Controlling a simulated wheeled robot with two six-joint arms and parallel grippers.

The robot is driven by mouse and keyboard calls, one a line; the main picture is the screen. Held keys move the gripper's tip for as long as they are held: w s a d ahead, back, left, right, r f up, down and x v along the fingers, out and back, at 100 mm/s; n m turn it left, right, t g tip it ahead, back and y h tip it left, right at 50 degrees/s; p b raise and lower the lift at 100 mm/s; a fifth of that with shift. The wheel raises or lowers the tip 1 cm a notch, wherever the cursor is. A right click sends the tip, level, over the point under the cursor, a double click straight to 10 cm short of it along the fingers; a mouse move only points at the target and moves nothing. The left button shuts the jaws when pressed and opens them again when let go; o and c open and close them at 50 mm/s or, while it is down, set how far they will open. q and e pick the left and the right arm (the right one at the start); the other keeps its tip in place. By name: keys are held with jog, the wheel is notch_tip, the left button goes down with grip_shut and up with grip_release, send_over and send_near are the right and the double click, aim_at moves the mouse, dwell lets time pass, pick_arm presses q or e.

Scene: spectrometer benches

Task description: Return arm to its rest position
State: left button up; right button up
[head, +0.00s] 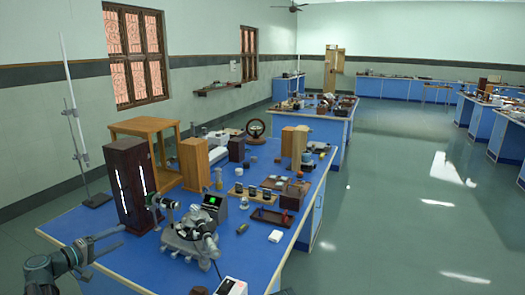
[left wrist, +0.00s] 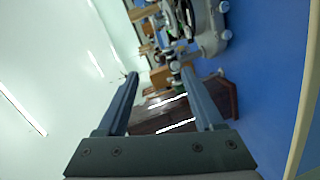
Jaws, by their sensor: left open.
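My left gripper (head: 108,241) is at the lower left of the head view, over the near left corner of the blue bench. In the left wrist view, its two long fingers (left wrist: 159,76) are spread apart with nothing held between them. The spectrometer (head: 195,235), a grey metal instrument with a round table and tubes, stands on the bench to the right of the gripper, apart from it. A dark wooden lamp box (head: 130,185) with bright slits stands behind the gripper. It also shows beyond the fingers in the left wrist view (left wrist: 168,115). My right gripper is not in view.
The blue bench top (head: 85,225) is bare near its left edge. A wooden stool-like frame (head: 146,128), wooden blocks and small optical parts crowd the back. A stand with a tall rod (head: 72,110) is at the left. A white box (head: 231,287) is at the front edge.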

pick_arm(q)
jog(key=s+d+f+m+g, duration=0.2)
jog(key=d+f+g, duration=0.15)
jog(key=d, duration=0.45)
jog(key=s+d+f+m+g+y, duration=0.1)
jog(key=s+d+f+m+g, duration=0.15)
jog(key=d+f, duration=0.4)
jog(key=s+d+f+m+g, duration=0.1)
jog(key=s+d+f+g, duration=0.15)
jog(key=d, duration=0.75)
jog(key=s+d+f+m+g+y, duration=0.2)
jog(key=s+d+f+y, duration=0.1)
jog(key=s, duration=0.3)
jog(key=s+d+f+m+g+y, duration=0.2)
jog(key=s+d+f+g+y, duration=0.15)
jog(key=s, duration=0.25)
jog(key=s+d+f+m+y+b, duration=0.2)
jog(key=s+d+f+m+b, duration=0.3)
jog(key=d+f+b, duration=0.55)
notch_tip(320, 180, up, 14)
jog(key=n+p, duration=0.1)
jog(key=p, duration=1.2)
jog(key=shift+s+d, duration=0.25)
jog(key=shift+s, duration=0.2)
jog(key=shift+h, duration=0.25)
jog(key=shift+w+a, duration=0.1)
